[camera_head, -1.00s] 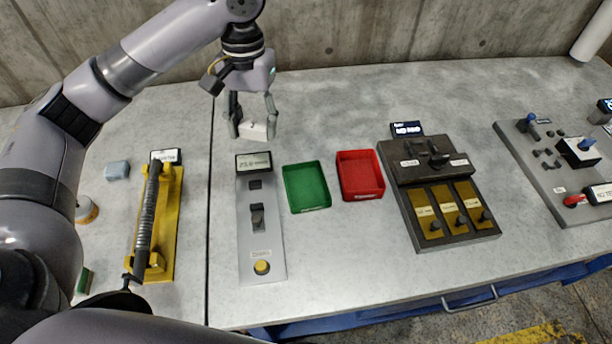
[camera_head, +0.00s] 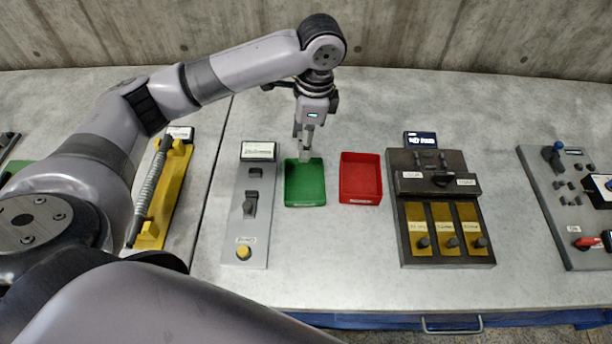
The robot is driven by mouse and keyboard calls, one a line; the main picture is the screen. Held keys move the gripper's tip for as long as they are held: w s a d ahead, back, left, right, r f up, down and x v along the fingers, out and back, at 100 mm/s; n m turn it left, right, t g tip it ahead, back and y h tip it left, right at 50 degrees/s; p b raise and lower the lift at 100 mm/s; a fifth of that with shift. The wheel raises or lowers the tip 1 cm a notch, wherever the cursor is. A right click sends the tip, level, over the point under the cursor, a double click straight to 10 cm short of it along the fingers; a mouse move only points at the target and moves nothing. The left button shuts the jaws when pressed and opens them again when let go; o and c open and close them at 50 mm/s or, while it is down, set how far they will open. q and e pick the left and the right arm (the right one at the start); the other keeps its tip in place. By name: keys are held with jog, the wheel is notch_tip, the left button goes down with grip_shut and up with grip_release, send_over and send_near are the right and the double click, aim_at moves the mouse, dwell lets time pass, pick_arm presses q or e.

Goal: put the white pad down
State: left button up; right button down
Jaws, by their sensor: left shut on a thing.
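My left gripper (camera_head: 305,145) points down over the back part of the green tray (camera_head: 306,192), seen nearly edge-on. It is shut on the white pad (camera_head: 304,156), of which only a narrow pale part shows at the fingertips. The pad is at the tray's back edge in the picture; I cannot tell whether it touches the tray. The front of the green tray looks empty. My right gripper is not in view.
An empty red tray (camera_head: 360,180) stands just right of the green one. A dark control box (camera_head: 440,205) stands right. Bare table lies in front of the trays.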

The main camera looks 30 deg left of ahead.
pick_arm(q)
send_over(303, 184)
jog(key=f, duration=0.7)
jog(key=shift+w+d+f+p, duration=0.1)
jog(key=shift+d+f+p, duration=0.1)
jog(key=shift+f+p, duration=0.2)
jog(key=shift+f, duration=2.7)
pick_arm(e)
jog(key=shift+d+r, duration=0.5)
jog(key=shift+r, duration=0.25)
pick_arm(q)
jog(key=shift+f, duration=0.1)
jog(key=o, duration=1)
jog(key=shift+o, duration=1.2)
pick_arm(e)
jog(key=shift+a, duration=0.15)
